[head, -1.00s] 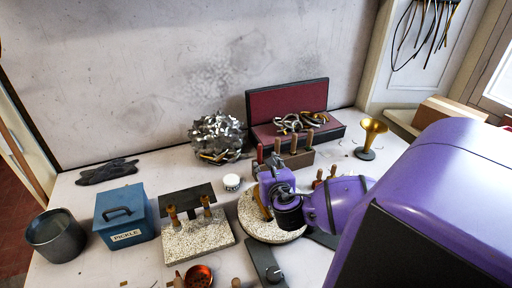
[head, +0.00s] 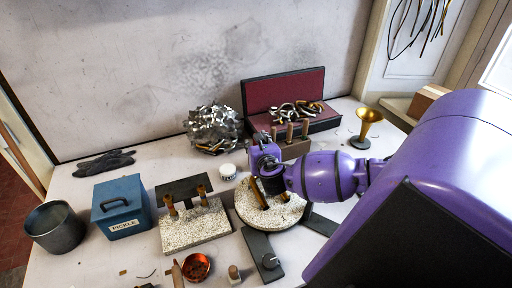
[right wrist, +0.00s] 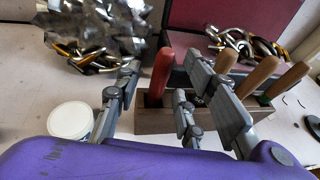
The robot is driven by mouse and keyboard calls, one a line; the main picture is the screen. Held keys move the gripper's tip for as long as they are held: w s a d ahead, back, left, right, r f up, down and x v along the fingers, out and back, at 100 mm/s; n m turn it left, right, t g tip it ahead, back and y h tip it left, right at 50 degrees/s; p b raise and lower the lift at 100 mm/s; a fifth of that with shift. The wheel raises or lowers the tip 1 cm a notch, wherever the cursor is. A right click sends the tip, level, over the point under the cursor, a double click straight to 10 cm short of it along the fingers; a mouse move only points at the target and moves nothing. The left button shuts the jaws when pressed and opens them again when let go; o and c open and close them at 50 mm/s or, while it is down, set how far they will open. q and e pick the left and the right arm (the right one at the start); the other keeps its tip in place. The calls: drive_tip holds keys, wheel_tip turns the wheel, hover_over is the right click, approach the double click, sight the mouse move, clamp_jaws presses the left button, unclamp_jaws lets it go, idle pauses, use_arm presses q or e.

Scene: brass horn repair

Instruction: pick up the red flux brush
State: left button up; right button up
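The red flux brush shows as a red handle (right wrist: 162,76) in the right wrist view, upright at the left end of a wooden block (right wrist: 154,121). My right gripper (right wrist: 168,105) is open, its grey fingers spread to the left and right of the red handle in that view. I cannot tell whether any finger touches it. My left gripper is not in view.
Several wooden-handled tools (right wrist: 258,76) stand close by in the same block. A white lidded jar (head: 228,171) is to the left. A round speckled plate (head: 250,213) lies under my wrist. Crumpled metal (head: 213,125) and a red-lined case (head: 285,92) are behind.

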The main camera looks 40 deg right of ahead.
clamp_jaws()
